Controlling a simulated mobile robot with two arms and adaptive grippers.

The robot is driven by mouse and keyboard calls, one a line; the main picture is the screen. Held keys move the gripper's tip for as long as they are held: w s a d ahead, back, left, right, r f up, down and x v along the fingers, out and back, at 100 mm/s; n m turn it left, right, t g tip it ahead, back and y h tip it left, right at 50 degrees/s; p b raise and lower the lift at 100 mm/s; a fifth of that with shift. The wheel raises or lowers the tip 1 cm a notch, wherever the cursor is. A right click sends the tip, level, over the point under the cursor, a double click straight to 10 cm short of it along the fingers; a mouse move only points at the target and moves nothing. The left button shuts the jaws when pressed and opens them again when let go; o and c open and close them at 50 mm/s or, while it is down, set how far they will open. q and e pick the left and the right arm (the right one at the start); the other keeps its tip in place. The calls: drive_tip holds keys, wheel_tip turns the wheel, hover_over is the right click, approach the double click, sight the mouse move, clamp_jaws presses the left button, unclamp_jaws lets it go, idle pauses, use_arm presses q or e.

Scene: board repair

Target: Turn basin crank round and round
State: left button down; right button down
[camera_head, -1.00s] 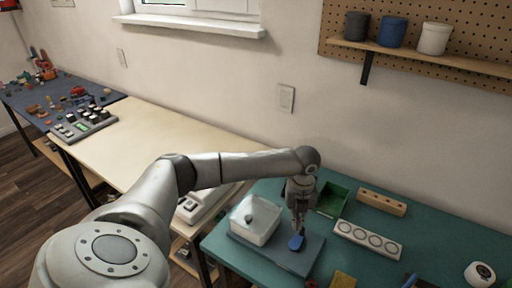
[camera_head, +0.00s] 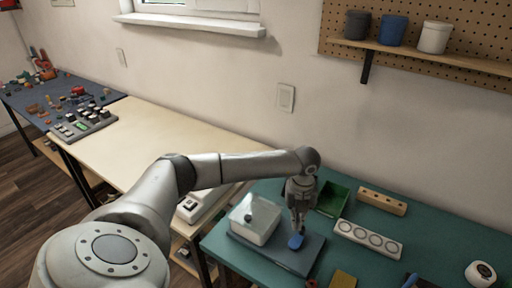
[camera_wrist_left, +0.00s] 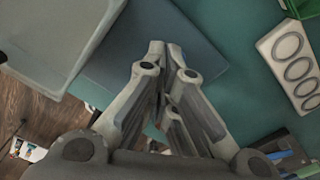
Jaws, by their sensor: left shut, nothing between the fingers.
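The white basin (camera_head: 262,212) sits on a grey-blue base plate (camera_head: 305,262) on the green table. A blue crank handle (camera_head: 296,242) stands at the right of the basin, over the plate. My left gripper (camera_head: 298,228) points down at the blue handle, its fingertips at or just above it; whether they touch I cannot tell. In the left wrist view the gripper fingers (camera_wrist_left: 168,62) are closed together with nothing seen between them, and the basin's wall (camera_wrist_left: 45,45) is at the upper left. The handle is hidden there. My right gripper is not in view.
A green bin (camera_head: 333,200) stands behind the gripper. A wooden block with holes (camera_head: 382,202) and a white strip with rings (camera_head: 367,240) lie to the right. A yellow block (camera_head: 343,280) is near the front. A round white device (camera_head: 480,273) stands far right.

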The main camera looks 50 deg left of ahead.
sight(294, 235)
use_arm(q)
drive_tip(key=shift+f+b, duration=1.3)
drive_tip(key=shift+f, duration=0.75)
drive_tip(key=shift+s, duration=0.1)
drive_tip(key=shift+d, duration=0.1)
